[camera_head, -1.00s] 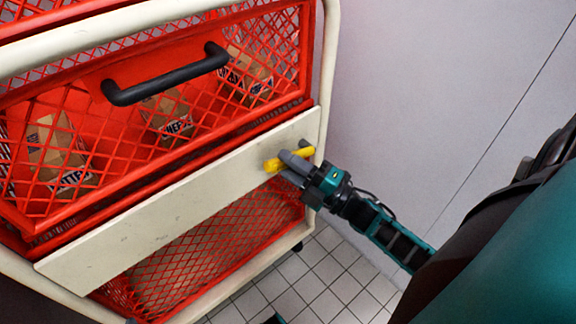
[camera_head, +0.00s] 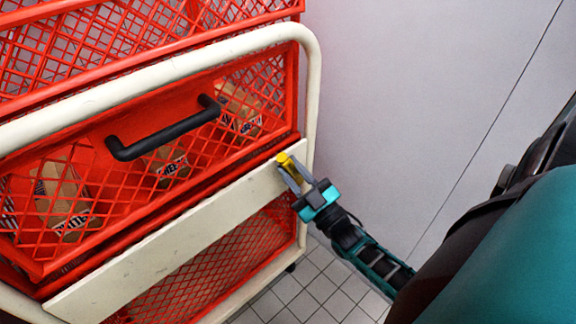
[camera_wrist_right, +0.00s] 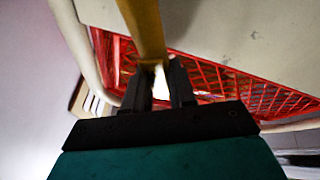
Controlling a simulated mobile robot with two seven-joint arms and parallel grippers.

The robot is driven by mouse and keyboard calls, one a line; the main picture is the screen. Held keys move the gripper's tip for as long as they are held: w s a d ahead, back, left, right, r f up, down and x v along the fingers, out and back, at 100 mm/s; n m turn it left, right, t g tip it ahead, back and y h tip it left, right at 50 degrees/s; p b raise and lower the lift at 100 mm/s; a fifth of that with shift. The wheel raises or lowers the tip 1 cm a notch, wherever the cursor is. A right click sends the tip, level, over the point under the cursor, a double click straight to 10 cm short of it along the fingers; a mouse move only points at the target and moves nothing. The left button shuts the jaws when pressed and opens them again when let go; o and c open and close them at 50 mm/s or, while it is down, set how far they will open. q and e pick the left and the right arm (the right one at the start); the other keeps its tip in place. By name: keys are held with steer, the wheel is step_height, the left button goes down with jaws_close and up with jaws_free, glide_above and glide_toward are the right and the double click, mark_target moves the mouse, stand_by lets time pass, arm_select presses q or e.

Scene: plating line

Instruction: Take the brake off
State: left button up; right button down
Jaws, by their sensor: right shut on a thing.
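The yellow brake lever (camera_head: 284,158) sits at the right end of the cream board (camera_head: 165,262) on the front of the red cart. It now stands steeply, its yellow end up. My right gripper (camera_head: 290,174) is shut on the lever. In the right wrist view the yellow lever (camera_wrist_right: 146,30) comes down from the top between the dark fingers of the right gripper (camera_wrist_right: 160,88). The lever's pivot is hidden behind the gripper. My left gripper is not in view.
A red mesh crate (camera_head: 110,165) with a black handle (camera_head: 165,135) and several brown packages stands above the board. The cart's cream tube frame (camera_head: 313,90) borders it. A plain grey wall (camera_head: 420,90) and tiled floor (camera_head: 318,290) lie to the right.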

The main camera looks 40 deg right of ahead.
steer(key=shift+d+r+m+h, duration=0.2)
steer(key=shift+d+m+h, duration=0.3)
steer(key=shift+m, duration=0.4)
steer(key=shift+h, duration=0.3)
steer(key=c, duration=0.9)
jaws_free()
steer(key=shift+a, duration=0.1)
steer(key=v, duration=1.2)
steer(key=shift+s+f, duration=0.15)
steer(key=shift+s, duration=0.2)
